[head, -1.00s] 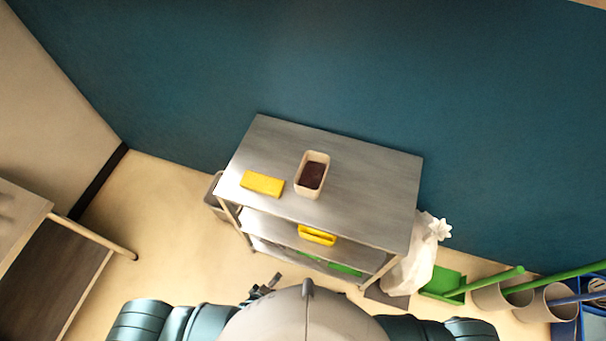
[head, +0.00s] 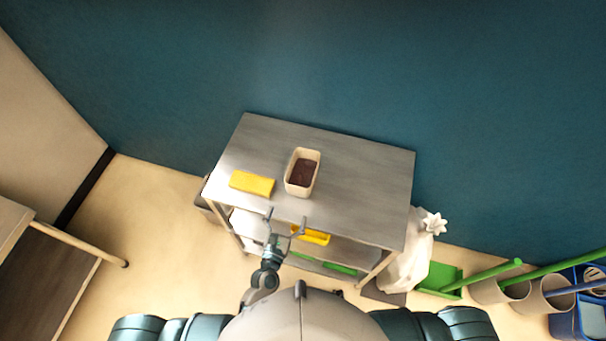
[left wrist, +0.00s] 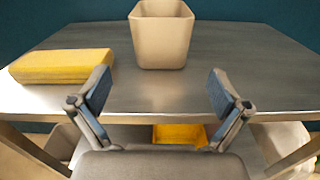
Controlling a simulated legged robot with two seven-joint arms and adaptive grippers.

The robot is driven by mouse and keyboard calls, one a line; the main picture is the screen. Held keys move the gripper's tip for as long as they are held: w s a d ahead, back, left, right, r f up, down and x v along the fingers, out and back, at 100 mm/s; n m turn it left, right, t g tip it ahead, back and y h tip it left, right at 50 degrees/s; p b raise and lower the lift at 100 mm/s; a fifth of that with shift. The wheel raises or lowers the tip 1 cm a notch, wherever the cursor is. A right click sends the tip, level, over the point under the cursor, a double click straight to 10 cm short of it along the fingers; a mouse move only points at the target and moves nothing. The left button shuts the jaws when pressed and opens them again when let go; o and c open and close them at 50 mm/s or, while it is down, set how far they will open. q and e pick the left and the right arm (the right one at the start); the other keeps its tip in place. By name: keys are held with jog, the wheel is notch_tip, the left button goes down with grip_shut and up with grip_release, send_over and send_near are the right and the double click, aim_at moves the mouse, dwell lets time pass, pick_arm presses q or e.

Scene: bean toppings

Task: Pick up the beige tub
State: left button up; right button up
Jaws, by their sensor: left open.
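The beige tub (head: 291,186) stands upright on the steel table top and holds something dark brown. In the left wrist view the beige tub (left wrist: 161,42) is straight ahead, beyond the fingers and centred between them. My left gripper (head: 285,220) is open and empty at the table's front edge, short of the tub and apart from it. Its two spread fingers also show in the left wrist view (left wrist: 160,95). My right gripper is not in view.
A yellow block (head: 252,183) lies on the steel table (head: 350,190), left of the tub. A yellow container (head: 312,236) sits on the shelf below. A white bag (head: 408,266) and green tools (head: 440,278) stand right of the table. The table top right of the tub is clear.

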aim_at(296, 191)
pick_arm(q)
jog(key=x, duration=0.7)
jog(key=shift+w+d+f+p, duration=0.1)
jog(key=shift+w+d+p, duration=0.05)
jog(key=shift+w+p, duration=0.15)
jog(key=shift+r+p+x, duration=0.2)
jog(key=shift+p+x, duration=0.2)
jog(key=shift+x, duration=2.4)
jog(key=shift+s, duration=0.15)
jog(key=c, duration=1.1)
jog(key=shift+r, duration=0.1)
jog(key=c, duration=0.3)
jog(key=shift+r, duration=0.1)
